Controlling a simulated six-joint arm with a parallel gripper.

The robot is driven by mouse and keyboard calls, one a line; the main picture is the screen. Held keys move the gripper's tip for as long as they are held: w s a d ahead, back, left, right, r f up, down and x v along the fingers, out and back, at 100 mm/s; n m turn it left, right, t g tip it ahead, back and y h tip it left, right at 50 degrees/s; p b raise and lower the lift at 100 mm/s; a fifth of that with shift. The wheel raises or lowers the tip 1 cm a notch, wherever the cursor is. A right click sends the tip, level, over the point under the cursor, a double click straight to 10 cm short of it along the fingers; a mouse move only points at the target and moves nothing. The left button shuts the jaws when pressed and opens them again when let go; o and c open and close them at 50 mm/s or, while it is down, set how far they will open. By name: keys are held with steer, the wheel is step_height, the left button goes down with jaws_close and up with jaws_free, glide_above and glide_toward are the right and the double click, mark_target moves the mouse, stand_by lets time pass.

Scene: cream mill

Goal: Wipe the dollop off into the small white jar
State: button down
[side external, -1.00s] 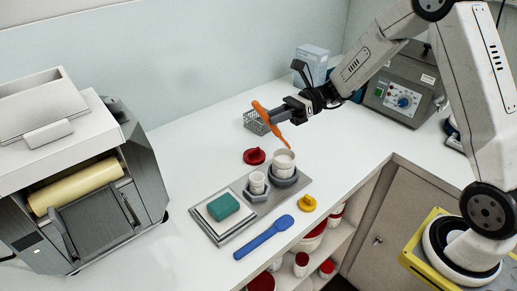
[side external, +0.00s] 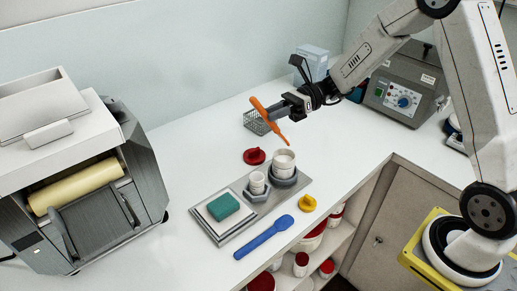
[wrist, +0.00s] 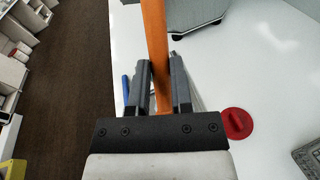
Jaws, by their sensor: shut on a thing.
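My gripper (side external: 273,113) is shut on an orange spatula (side external: 260,108) and holds it tilted above the bench. The spatula's lower tip is in the air above the larger white jar (side external: 284,170). No dollop can be made out on it at this size. The small white jar (side external: 257,185) stands open in a grey holder, left of and in front of the larger jar. In the wrist view the orange spatula (wrist: 155,40) runs up between the fingers (wrist: 160,85); its tip and both jars are hidden there.
A green sponge (side external: 223,206) lies on a white pad at the tray's left. A blue spatula (side external: 264,237), yellow lid (side external: 308,203) and red lid (side external: 254,156) lie around the tray (side external: 233,230).

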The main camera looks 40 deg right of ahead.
steer(key=w+a+h, duration=0.2)
steer(key=a, duration=1)
steer(key=shift+a+f+m+g+h, duration=0.25)
steer(key=shift+m+g+h, duration=0.05)
steer(key=shift+g, duration=0.1)
steer(key=shift+f, duration=0.1)
steer(key=shift+f, duration=2.3)
steer(key=shift+f, duration=0.3)
steer(key=shift+w+a, duration=0.1)
steer(key=shift+a, duration=0.15)
stand_by(0.4)
steer(key=shift+r, duration=0.1)
steer(key=shift+r, duration=2.9)
steer(key=shift+a, duration=0.1)
